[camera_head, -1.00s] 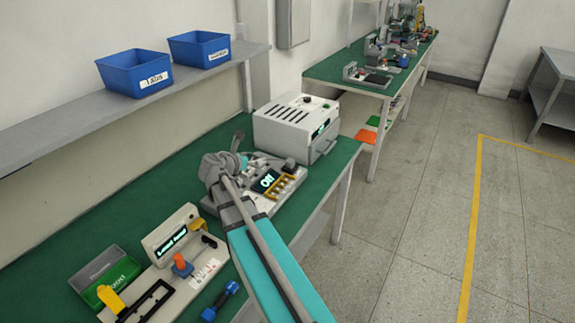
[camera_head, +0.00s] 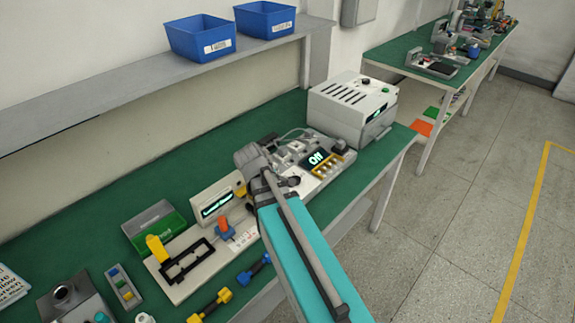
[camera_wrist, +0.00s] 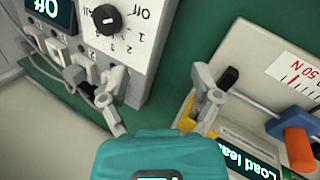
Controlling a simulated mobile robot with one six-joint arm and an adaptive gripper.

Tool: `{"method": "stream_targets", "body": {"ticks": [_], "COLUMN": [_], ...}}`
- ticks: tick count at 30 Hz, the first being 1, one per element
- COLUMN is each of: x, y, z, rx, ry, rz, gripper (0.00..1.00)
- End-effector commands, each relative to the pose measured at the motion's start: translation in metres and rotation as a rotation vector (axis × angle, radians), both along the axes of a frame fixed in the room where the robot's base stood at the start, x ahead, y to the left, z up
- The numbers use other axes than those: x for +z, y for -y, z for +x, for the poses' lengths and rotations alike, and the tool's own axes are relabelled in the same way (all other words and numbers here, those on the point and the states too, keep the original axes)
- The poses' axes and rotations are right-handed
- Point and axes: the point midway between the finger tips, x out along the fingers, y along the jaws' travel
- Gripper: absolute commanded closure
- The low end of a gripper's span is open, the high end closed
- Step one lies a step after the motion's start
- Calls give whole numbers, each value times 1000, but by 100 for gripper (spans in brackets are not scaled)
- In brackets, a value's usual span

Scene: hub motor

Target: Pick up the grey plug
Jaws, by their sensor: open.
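My gripper (camera_wrist: 156,78) is open and empty in the wrist view, one finger near the grey device with the dial, the other near the load-lever device. In the wrist view, small grey plug-like blocks (camera_wrist: 58,48) with a grey cable sit in a row on the grey device, left of my left finger. I cannot tell for sure which is the grey plug. In the head view, the grey device with the "Off" display (camera_head: 318,158) stands just right of my gripper (camera_head: 250,160), whose fingertips are not clear there.
The load-lever device (camera_head: 212,205), with its orange-topped blue knob (camera_head: 224,226), stands close left of my gripper. A white box unit (camera_head: 352,108) stands behind the "Off" device. Green tabletop (camera_head: 110,180) is bare at the back.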

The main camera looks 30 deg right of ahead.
Motion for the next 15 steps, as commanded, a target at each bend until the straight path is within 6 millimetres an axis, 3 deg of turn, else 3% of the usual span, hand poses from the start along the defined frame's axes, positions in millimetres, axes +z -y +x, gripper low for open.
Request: {"method": "stream_targets", "body": {"ticks": [9,15], "x": [-17,-19], "y": [-77,-105], "z": [-47,-64], "rx": [-430,-596], "ry": [25,0], "rz": [338,443], "gripper": [19,19]}}
